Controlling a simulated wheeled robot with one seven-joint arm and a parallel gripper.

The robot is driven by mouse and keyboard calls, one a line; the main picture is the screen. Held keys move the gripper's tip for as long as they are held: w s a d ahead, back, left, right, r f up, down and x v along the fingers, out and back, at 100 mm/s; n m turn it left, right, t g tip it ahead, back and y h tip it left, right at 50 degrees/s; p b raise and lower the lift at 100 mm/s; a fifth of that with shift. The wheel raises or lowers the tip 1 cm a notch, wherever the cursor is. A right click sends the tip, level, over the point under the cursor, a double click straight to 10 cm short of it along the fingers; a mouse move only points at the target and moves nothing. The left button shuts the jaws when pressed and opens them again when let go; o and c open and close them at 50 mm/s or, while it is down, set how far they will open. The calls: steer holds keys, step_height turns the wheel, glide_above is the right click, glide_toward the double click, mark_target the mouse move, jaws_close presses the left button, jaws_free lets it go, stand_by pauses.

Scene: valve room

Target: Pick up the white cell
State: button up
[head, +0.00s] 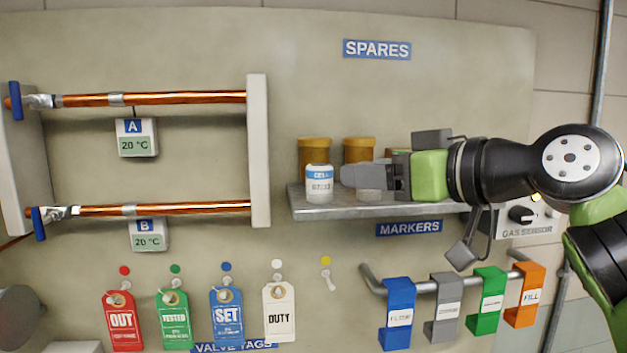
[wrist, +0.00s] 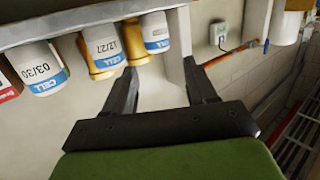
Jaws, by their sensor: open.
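A white cell (head: 319,184) with a blue band stands upright on the metal shelf (head: 330,208), at its left end. In the wrist view three white cells with blue bands show: one near the fingertips (wrist: 155,32), one marked 12/27 (wrist: 103,45) and one marked 03/30 (wrist: 36,68). My gripper (head: 347,176) is just right of the cell at the shelf's left end in the head view, pointing left. In the wrist view its fingers (wrist: 160,66) are apart with nothing between them. My gripper hides part of the shelf and what stands there.
Amber containers (head: 314,150) (head: 359,150) stand behind on the shelf. Below hang coloured markers (head: 399,315) on a rail and valve tags (head: 226,310) on pegs. Copper pipes (head: 180,98) run at left. A gas sensor box (head: 520,220) is at right.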

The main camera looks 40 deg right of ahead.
mark_target(328, 173)
steer(key=w, duration=0.4)
steer(key=w+f, duration=0.1)
steer(key=w, duration=0.1)
steer(key=shift+w+d, duration=0.3)
steer(key=w, duration=0.2)
steer(key=w+p, duration=0.1)
steer(key=w, duration=0.1)
steer(key=shift+w+f, duration=0.1)
steer(key=shift+f, duration=0.3)
steer(key=shift+w+f, duration=0.1)
steer(key=shift+w, duration=0.3)
steer(key=shift+s, duration=0.3)
steer(key=c, duration=0.7)
steer(key=shift+w, duration=0.1)
steer(key=shift+c, duration=0.2)
